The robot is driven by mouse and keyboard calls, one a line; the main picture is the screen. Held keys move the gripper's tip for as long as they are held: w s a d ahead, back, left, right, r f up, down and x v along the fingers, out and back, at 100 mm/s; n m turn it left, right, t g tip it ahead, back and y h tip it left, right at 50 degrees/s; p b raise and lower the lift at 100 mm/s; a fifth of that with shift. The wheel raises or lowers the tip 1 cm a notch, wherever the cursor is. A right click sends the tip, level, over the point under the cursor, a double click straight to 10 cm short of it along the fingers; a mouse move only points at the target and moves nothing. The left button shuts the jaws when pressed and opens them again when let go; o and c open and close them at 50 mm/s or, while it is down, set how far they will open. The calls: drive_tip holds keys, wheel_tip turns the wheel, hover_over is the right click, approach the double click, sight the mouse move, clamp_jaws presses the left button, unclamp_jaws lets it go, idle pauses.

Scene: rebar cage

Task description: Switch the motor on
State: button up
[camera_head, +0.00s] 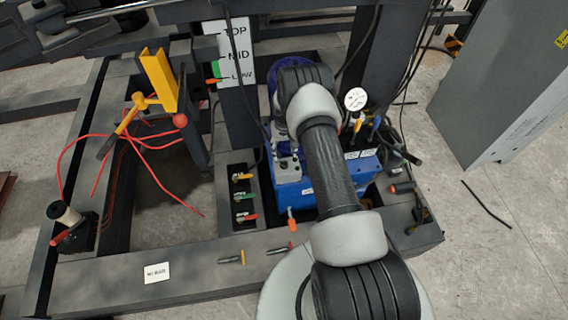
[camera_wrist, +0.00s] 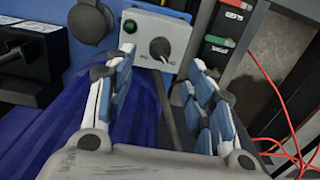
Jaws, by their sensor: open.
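The grey control box (camera_wrist: 180,32) is at the top of the wrist view, with a black rotary knob (camera_wrist: 159,47) and a green lamp or button (camera_wrist: 130,27) on its face. Small marks flank the knob, too small to read. My gripper (camera_wrist: 161,60) is open and empty, its two padded fingers pointing at the box with the knob between their tips in the picture. I cannot tell if they touch the box. In the head view, the blue power unit (camera_head: 292,194) stands under my arm, which hides part of it and my gripper.
A row of coloured levers (camera_head: 243,196) is left of the unit, also in the wrist view (camera_wrist: 223,42). A pressure gauge (camera_head: 355,99) stands at the right. A yellow hammer (camera_head: 127,118), red cables (camera_head: 150,180) and a TOP/MID/LOW sign (camera_head: 233,50) are at left.

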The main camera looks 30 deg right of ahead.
sight(284, 162)
wheel_tip(284, 162, down, 8)
drive_tip(key=shift+f+b, duration=0.1)
drive_tip(key=shift+b, duration=0.9)
drive_tip(key=c, duration=1.1)
